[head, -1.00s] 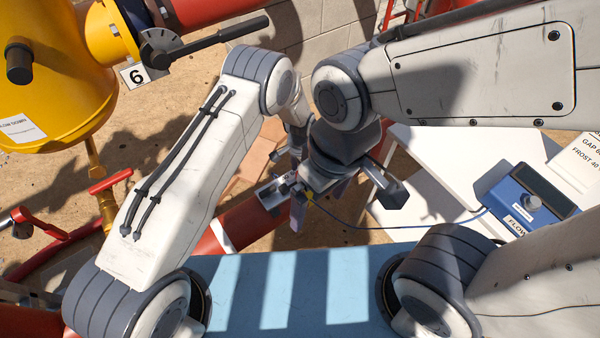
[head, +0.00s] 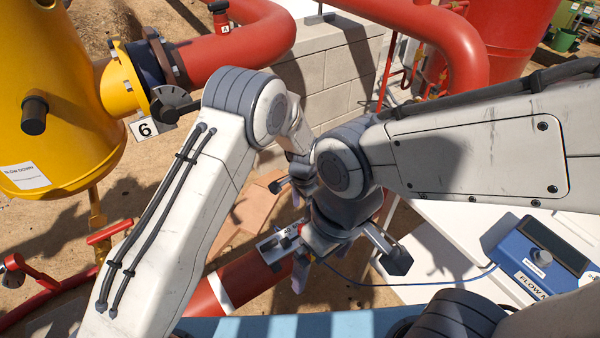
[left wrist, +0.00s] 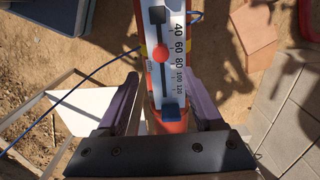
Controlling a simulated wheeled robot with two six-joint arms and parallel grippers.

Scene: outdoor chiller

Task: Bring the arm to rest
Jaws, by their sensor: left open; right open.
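The red pipe (head: 250,280) runs diagonally under my grippers in the head view. A white scale rail (head: 270,252) with a red knob (left wrist: 162,52) and blue end block (left wrist: 171,112) lies along it. My left gripper (left wrist: 163,98) is open in the left wrist view, its purple fingers apart on either side of the rail's near end, holding nothing visible. In the head view the left gripper (head: 298,192) is mostly hidden behind my right wrist. My right gripper (head: 312,265) is lower, close over the rail and open; whether it touches the rail is unclear.
A blue flow meter (head: 540,258) sits on a white table (head: 440,262) at right, its blue cable (head: 440,283) running to the rail. A yellow vessel (head: 60,100) and red valve pipework (head: 50,285) stand at left. A block wall (head: 340,80) is behind. My arms are close together.

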